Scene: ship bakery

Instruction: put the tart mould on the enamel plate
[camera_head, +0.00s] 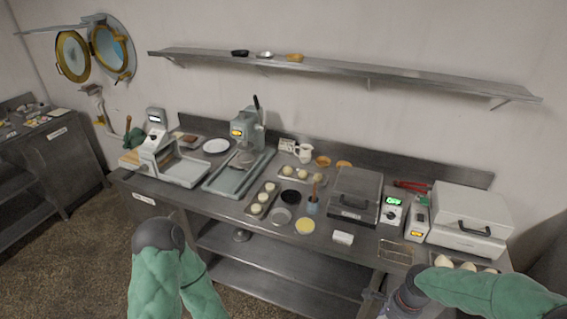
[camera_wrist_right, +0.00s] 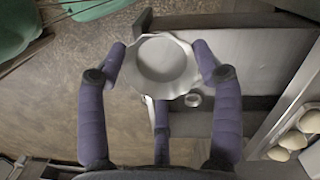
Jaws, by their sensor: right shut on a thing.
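The tart mould (camera_wrist_right: 163,62) is a pale, round, shallow metal dish with a wavy rim. My right gripper (camera_wrist_right: 159,61) is shut on it, with one purple finger at each side of the rim. In the head view the right arm comes in at the lower right, and the mould cannot be made out there. The enamel plate (camera_head: 216,146) is a round white plate lying on the back left of the counter, far from my right gripper. Nothing is seen on it. My left arm shows at the bottom of the head view, but its gripper does not.
A scale (camera_head: 158,160) stands left of the plate and a press (camera_head: 247,128) right of it. A dough tray (camera_head: 263,198), a black dish (camera_head: 290,197), a silver dish (camera_head: 281,215) and a lidded grill (camera_head: 354,195) crowd the counter. A shelf (camera_head: 340,72) runs above.

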